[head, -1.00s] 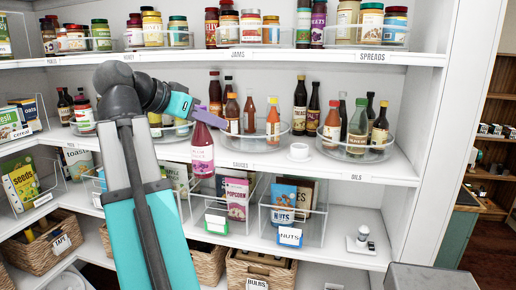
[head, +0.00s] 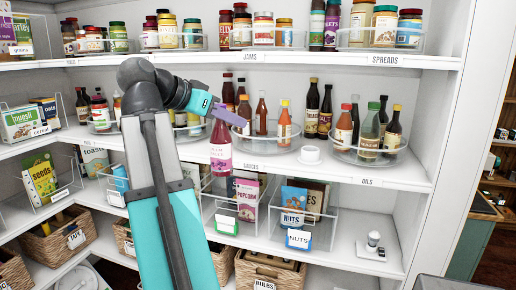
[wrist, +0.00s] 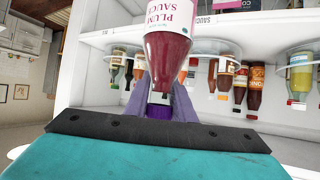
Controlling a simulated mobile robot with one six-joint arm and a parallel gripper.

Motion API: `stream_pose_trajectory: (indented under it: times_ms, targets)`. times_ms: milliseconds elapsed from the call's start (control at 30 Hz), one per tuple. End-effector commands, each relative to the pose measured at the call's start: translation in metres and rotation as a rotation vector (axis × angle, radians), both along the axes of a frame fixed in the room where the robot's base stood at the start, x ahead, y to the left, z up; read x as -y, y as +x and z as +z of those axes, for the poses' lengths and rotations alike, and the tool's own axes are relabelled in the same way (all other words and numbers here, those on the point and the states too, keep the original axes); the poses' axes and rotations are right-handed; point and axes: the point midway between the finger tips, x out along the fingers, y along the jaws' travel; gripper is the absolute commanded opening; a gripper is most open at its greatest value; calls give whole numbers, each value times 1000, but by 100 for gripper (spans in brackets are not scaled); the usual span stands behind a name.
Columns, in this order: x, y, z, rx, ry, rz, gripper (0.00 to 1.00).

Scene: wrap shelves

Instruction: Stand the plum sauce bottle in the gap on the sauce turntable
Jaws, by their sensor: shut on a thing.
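The plum sauce bottle (head: 221,152) is a dark purple-red bottle with a pink and white label. My gripper (head: 226,114) is shut on its neck and holds it upright, in front of the left side of the sauce turntable (head: 264,147). The wrist view shows the picture inverted, with the bottle (wrist: 168,48) between the purple fingers (wrist: 158,92). The clear-rimmed turntable carries several dark, red and orange sauce bottles. Bare surface shows at its front; the held bottle and my gripper partly hide its left side.
The oils turntable (head: 352,156) with several bottles is farther right. The upper shelf (head: 300,55) with jars runs above. Clear bins (head: 330,232) with packets stand below.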

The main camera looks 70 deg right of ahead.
Motion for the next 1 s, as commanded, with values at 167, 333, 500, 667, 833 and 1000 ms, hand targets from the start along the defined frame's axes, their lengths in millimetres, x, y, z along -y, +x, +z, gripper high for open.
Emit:
stream_pose_trajectory:
  times_ms: [167, 333, 500, 667, 833, 1000]
  targets:
    - [19, 5, 21, -1, -3, -41, 0]
    - [38, 7, 38, -3, -6, -85, 0]
    - [50, 9, 48, -4, -8, -117, 0]
    - [54, 9, 51, -4, -9, -128, 0]
    - [54, 8, 50, -4, -9, -129, 0]
    - [54, 8, 50, -3, -11, -123, 0]
